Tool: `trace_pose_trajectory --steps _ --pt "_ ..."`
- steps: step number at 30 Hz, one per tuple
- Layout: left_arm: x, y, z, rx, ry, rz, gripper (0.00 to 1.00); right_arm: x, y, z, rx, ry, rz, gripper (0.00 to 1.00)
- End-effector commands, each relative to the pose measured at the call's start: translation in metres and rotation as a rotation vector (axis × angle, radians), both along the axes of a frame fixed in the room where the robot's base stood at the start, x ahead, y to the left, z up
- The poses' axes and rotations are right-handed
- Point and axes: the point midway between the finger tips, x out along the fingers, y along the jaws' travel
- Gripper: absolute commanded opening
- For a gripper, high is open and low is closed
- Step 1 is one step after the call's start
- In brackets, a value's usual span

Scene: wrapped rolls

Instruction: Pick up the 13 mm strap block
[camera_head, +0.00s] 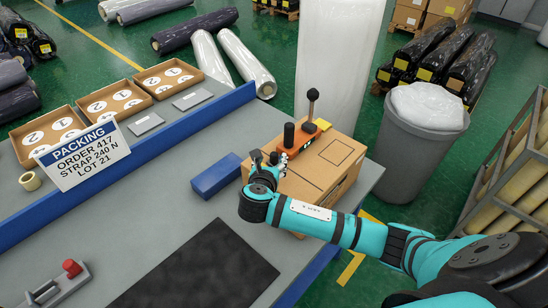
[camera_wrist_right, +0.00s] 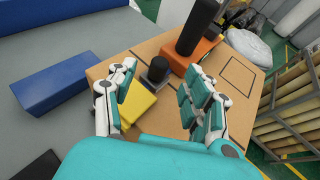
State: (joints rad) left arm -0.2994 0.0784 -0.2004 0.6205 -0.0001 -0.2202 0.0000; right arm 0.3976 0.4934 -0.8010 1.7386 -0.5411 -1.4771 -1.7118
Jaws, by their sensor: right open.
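My right gripper (camera_head: 268,168) is over the near left part of a brown carton (camera_head: 320,170) on the grey table. In the wrist view (camera_wrist_right: 160,105) its fingers are spread apart and nothing is held. Between the fingers are a yellow block (camera_wrist_right: 137,108) and a black round knob (camera_wrist_right: 158,70) on a dark grey base, on the carton top. I can read no size on either, so I cannot tell which is the 13 mm strap block. An orange tool (camera_wrist_right: 190,52) with a black upright handle stands just beyond them. My left gripper is not in view.
A blue block (camera_head: 215,175) lies left of the carton. A dark mat (camera_head: 205,270) and a small grey tool with a red knob (camera_head: 72,268) are nearer. A packing sign (camera_head: 83,155) and open trays (camera_head: 115,100) are at left. A grey bin (camera_head: 420,150) stands at right.

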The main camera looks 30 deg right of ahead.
Motion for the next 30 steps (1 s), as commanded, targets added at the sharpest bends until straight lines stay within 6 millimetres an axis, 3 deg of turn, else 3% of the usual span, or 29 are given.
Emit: trace_pose_trajectory --steps 13,22,30 --pt "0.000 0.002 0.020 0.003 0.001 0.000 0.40 0.037 -0.028 -0.018 0.001 -0.001 0.000 0.51" --pt "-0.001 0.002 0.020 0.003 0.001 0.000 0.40 0.040 -0.031 -0.021 0.002 -0.001 0.000 0.51" --pt "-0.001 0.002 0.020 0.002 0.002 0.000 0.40 0.040 -0.031 -0.021 0.002 -0.001 0.000 0.16"
